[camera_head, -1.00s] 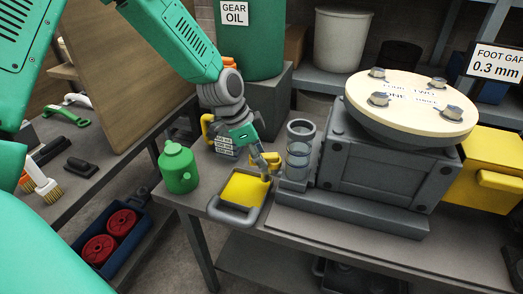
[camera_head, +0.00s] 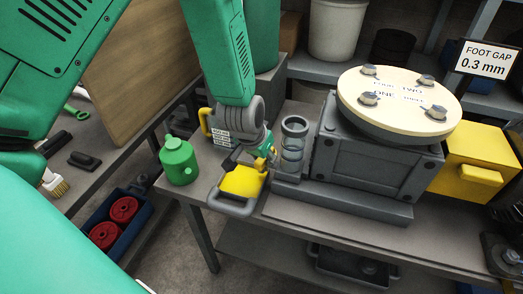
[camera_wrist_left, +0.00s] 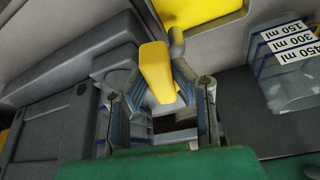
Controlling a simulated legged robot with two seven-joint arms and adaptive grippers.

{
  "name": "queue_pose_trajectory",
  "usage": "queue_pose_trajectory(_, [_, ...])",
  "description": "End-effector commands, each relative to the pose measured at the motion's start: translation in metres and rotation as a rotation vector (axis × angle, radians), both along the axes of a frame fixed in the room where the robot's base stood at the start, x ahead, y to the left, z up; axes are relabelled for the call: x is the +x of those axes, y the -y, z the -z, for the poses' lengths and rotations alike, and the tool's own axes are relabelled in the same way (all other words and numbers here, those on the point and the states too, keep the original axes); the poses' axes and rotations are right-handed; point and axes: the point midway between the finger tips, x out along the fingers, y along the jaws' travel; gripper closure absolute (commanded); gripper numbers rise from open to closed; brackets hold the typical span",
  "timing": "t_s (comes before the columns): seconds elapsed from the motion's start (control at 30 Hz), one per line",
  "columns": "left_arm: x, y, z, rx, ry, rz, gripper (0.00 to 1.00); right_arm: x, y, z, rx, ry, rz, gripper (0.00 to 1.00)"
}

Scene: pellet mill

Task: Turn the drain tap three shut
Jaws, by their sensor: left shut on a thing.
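The drain tap's yellow lever (camera_wrist_left: 158,72) lies between the fingers of my left gripper (camera_wrist_left: 160,92) in the left wrist view. The gripper is shut on it. In the head view my left gripper (camera_head: 268,152) is low beside the sight glass (camera_head: 293,140), above the yellow-filled, grey-rimmed tray (camera_head: 232,207). The gripper and wrist hide most of the tap there, so the lever's angle is unclear. No number three is readable on the tap. My right gripper is not in view.
A labelled measuring jug (camera_head: 206,122) stands close behind my gripper, and a green can (camera_head: 179,163) is to the left. The grey housing (camera_head: 372,160) with its round cream plate (camera_head: 400,97) blocks the right. The bench front (camera_head: 340,225) is clear.

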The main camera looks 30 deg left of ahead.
Motion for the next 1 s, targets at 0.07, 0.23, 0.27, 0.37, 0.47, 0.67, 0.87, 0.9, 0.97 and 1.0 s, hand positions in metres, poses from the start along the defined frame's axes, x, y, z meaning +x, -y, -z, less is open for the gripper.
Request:
queue_pose_trajectory(0.07, [-0.003, 0.003, 0.0, 0.002, -0.009, -0.051, 1.0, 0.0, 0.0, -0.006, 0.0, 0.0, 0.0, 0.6])
queue_pose_trajectory(0.23, [-0.002, 0.006, 0.001, 0.001, -0.009, -0.143, 1.0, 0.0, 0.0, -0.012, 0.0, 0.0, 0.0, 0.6])
queue_pose_trajectory(0.27, [-0.002, 0.007, 0.001, 0.001, -0.009, -0.156, 1.0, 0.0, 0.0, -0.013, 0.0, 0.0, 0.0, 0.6])
queue_pose_trajectory(0.37, [-0.003, 0.009, 0.002, 0.0, -0.011, -0.191, 1.0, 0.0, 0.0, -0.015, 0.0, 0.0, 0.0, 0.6])
queue_pose_trajectory(0.47, [-0.002, 0.01, 0.002, 0.0, -0.01, -0.213, 1.0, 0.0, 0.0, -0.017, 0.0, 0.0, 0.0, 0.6])
queue_pose_trajectory(0.67, [-0.002, 0.011, 0.003, -0.002, -0.011, -0.234, 1.0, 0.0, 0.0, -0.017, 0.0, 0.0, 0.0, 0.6])
queue_pose_trajectory(0.87, [-0.002, 0.011, 0.003, -0.003, -0.012, -0.236, 1.0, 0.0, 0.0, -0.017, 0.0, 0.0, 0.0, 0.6])
queue_pose_trajectory(0.9, [-0.003, 0.011, 0.003, -0.003, -0.013, -0.236, 1.0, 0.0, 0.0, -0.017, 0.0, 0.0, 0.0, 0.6])
queue_pose_trajectory(0.97, [-0.003, 0.011, 0.003, -0.003, -0.013, -0.235, 1.0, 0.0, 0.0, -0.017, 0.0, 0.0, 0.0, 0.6])
queue_pose_trajectory(1.0, [-0.003, 0.011, 0.004, -0.003, -0.013, -0.235, 0.75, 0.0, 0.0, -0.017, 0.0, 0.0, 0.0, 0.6])
